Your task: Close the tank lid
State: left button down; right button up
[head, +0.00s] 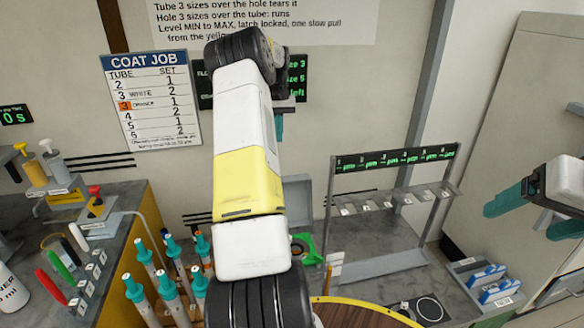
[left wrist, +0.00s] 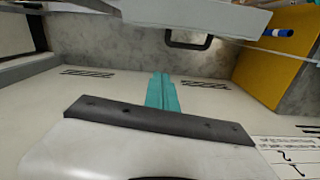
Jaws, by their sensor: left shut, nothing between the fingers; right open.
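A grey raised panel (head: 298,194), which looks like the tank lid standing open, shows just right of my left arm in the head view. My arm hides most of the tank under it. In the left wrist view a pale grey slab (left wrist: 200,14) crosses the top, with a dark handle loop (left wrist: 188,42) beside it; I cannot tell for certain that it is the lid. My left gripper (head: 279,127) is shut and empty, near the back wall above the panel. Its teal fingers (left wrist: 162,92) touch nothing visible. My right gripper (head: 537,212) is open and empty at the far right.
Several teal-topped tubes (head: 168,285) stand left of my arm. A grey rack (head: 392,200) stands at the back right. A green part (head: 308,250) sits close to my arm. A wooden round top (head: 355,314) is at the front. Blue-and-white items (head: 490,282) lie at right.

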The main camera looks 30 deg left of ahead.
pick_arm(q)
jog(key=a+f+n, duration=0.1)
jog(key=a+f, duration=0.5)
jog(key=f, duration=0.1)
jog(key=s+d+f, duration=0.3)
jog(key=s+f, duration=0.1)
jog(key=f, duration=0.4)
jog(key=shift+s+g, duration=0.2)
jog(key=shift+g, duration=0.2)
